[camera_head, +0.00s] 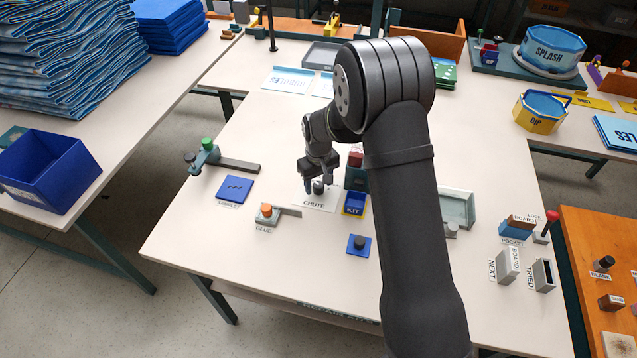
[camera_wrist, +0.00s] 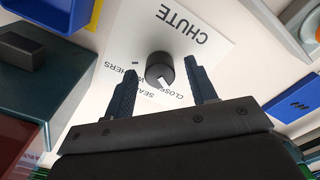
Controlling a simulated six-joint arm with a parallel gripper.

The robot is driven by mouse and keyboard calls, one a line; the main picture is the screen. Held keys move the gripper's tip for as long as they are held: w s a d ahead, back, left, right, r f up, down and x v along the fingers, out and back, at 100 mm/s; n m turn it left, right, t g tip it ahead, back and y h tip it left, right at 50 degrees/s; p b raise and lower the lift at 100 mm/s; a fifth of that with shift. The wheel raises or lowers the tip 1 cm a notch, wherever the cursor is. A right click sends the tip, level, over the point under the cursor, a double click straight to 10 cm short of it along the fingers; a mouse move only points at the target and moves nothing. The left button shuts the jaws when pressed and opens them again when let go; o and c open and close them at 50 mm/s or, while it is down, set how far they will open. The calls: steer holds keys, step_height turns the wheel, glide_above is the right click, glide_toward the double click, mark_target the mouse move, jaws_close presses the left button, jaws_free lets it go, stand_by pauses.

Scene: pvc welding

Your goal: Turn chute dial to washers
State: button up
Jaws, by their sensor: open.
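The chute dial (camera_wrist: 160,67) is a dark round knob on a white plate (camera_wrist: 207,30) lettered CHUTE. A short white mark on the knob points toward the lower right in the wrist view, near the word CLOSED. Other lettering, ending in HERS, lies at the knob's left and is partly hidden. My gripper (camera_wrist: 161,66) is open, with one finger on each side of the knob; I cannot tell whether they touch it. In the head view my gripper (camera_head: 322,183) is low over the dial (camera_head: 318,188).
A GLUE station (camera_head: 267,214) stands at the left front, and a blue pad with a dark knob (camera_head: 359,244) in front. The table's left front is clear.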

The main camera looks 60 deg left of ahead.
steer(key=shift+f, duration=0.2)
steer(key=c, duration=1)
